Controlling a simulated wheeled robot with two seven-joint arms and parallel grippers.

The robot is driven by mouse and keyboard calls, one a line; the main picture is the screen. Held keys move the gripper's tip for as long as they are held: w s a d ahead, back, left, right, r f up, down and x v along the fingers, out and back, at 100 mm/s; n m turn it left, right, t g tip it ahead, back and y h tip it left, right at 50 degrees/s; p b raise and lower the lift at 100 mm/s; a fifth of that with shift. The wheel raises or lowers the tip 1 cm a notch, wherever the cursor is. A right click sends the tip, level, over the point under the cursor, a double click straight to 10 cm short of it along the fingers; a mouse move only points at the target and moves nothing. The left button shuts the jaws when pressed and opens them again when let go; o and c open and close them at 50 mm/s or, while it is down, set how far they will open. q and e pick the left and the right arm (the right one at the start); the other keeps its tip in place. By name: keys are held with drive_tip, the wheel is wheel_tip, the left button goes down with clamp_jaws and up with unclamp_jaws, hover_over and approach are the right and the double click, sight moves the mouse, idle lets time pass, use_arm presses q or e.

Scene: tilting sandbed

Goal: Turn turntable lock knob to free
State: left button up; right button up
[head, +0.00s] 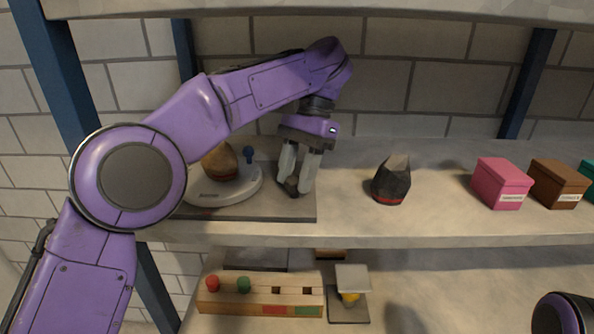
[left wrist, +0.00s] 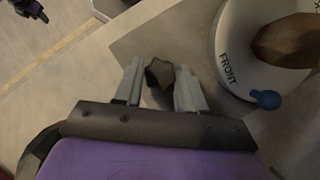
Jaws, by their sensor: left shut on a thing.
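My left gripper (head: 298,190) reaches down over the grey base plate, right of the white turntable (head: 196,198). Its two pale fingers are shut on a small dark lock knob (head: 291,187). In the left wrist view the knob (left wrist: 160,73) sits between the fingers, partly hidden by them. The turntable shows there at the upper right (left wrist: 232,60), with the word FRONT on its side. A brown rock with a banded base (head: 219,163) stands on the turntable. A blue ball (head: 248,154) shows at the turntable's edge. The knob's marked setting cannot be read.
A dark rock with a red band (head: 391,182) stands on the shelf to the right. Beyond it are a pink box (head: 501,184) and a brown box (head: 558,184). A wooden peg block (head: 260,296) lies on the lower shelf. The shelf between gripper and dark rock is clear.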

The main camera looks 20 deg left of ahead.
use_arm(q)
drive_tip(key=shift+r, duration=0.15)
idle(0.3)
drive_tip(key=o, duration=1)
drive_tip(key=shift+w, duration=0.1)
